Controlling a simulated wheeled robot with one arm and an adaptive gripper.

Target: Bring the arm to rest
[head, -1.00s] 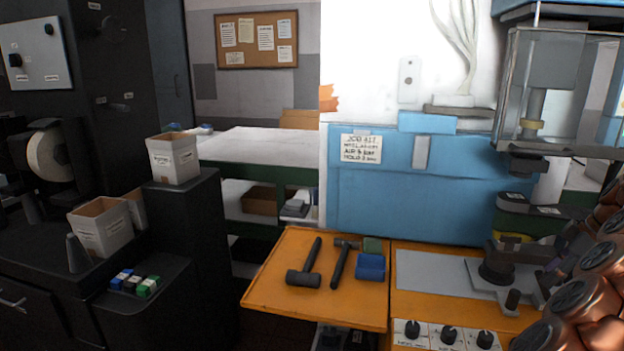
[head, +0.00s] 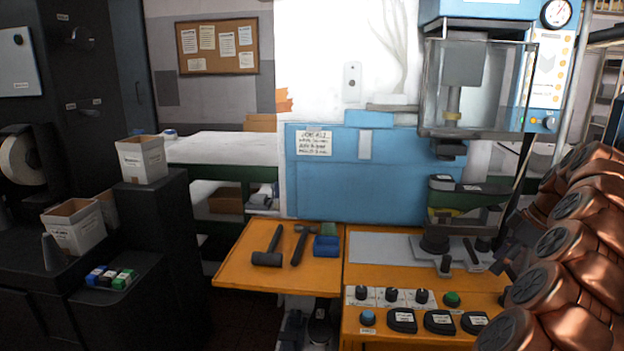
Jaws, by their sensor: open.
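My copper-coloured arm (head: 565,250) is folded along the right edge of the head view. At its left side a dark part shows, which looks like my gripper (head: 512,248). It is mostly hidden behind the arm links, and its fingers are hard to make out. It appears open, with nothing visible in it. It shows just right of the press's lower tooling (head: 438,243), over the right end of the orange bench; I cannot tell how far apart they are.
The blue press (head: 400,185) has a clear guard (head: 475,90). An orange side shelf (head: 240,272) holds two hammers and a blue block (head: 326,246). Knobs and buttons (head: 391,297) line the bench front. White boxes (head: 142,160) stand on black cabinets at left. Dark floor shows between.

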